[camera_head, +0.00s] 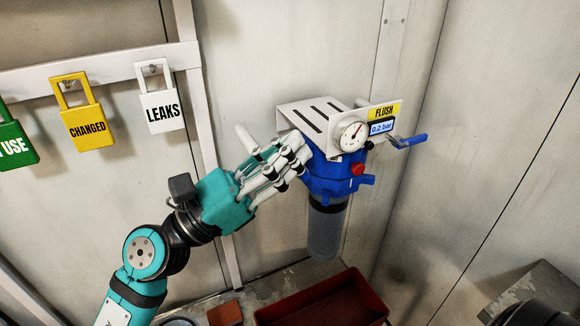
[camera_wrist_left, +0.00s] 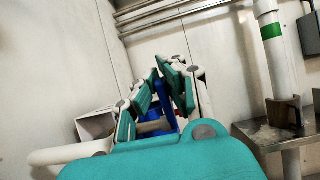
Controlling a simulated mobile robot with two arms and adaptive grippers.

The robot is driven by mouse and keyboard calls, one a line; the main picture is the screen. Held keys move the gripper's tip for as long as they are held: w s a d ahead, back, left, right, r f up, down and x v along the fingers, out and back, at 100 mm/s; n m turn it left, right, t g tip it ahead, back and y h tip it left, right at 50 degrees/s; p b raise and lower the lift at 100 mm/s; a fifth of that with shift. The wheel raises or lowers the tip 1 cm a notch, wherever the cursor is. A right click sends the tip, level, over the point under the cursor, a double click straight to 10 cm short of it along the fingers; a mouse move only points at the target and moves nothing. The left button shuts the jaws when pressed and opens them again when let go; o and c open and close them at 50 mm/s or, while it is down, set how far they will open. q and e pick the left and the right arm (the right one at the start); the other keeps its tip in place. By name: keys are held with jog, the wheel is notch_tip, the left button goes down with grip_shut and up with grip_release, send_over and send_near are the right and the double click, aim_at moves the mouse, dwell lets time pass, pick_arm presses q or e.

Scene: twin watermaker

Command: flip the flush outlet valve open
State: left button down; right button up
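The flush outlet valve's blue lever (camera_head: 410,141) sticks out to the right of the yellow FLUSH label (camera_head: 384,111) in the head view. Beside it are a round white gauge (camera_head: 352,136) and a display (camera_head: 381,127) reading 0.2 bar. They belong to a blue filter head (camera_head: 332,178) with a red knob (camera_head: 358,169). My left gripper (camera_head: 277,150) is at the left of the filter head, its fingers spread and empty, away from the lever. In the left wrist view its fingers (camera_wrist_left: 160,95) overlap part of the blue body (camera_wrist_left: 163,112). My right gripper is not in view.
A grey cylinder (camera_head: 325,230) hangs below the filter head. Green, yellow (camera_head: 84,115) and white (camera_head: 161,101) padlock-shaped tags hang on a rail at the left. A red tray (camera_head: 325,306) lies below. A wall panel (camera_head: 490,130) stands right of the lever, with free room between.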

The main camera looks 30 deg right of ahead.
pick_arm(q)
jog(key=shift+r, duration=0.1)
jog(key=c, duration=1.4)
grip_release()
jog(key=v, duration=1.2)
